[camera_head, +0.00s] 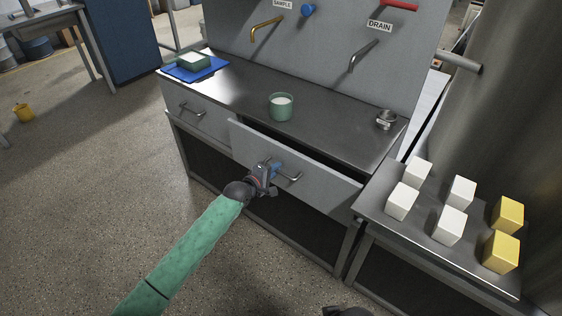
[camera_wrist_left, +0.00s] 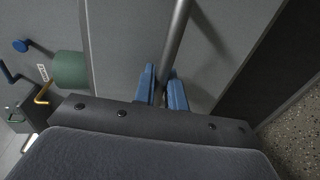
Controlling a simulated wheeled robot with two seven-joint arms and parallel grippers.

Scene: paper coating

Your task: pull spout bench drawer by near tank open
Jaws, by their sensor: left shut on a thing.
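The spout bench (camera_head: 243,89) has two grey drawers under its steel top. The right drawer (camera_head: 325,181), the one nearer the big grey cylinder, stands partly out, with a dark gap along its top edge. Its bar handle (camera_head: 292,177) also shows in the left wrist view (camera_wrist_left: 177,40). My left gripper (camera_head: 277,170) is shut on this handle, with its blue fingers (camera_wrist_left: 161,90) on either side of the bar. The left drawer (camera_head: 198,118) looks closed. My right gripper is not clearly seen; only a dark part shows at the bottom edge of the head view.
On the bench top stand a green cup (camera_head: 281,107), a small metal ring-like dish (camera_head: 386,120) and a blue tray (camera_head: 178,72) with a green container. A side table (camera_head: 393,217) at right holds several white and yellow blocks.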

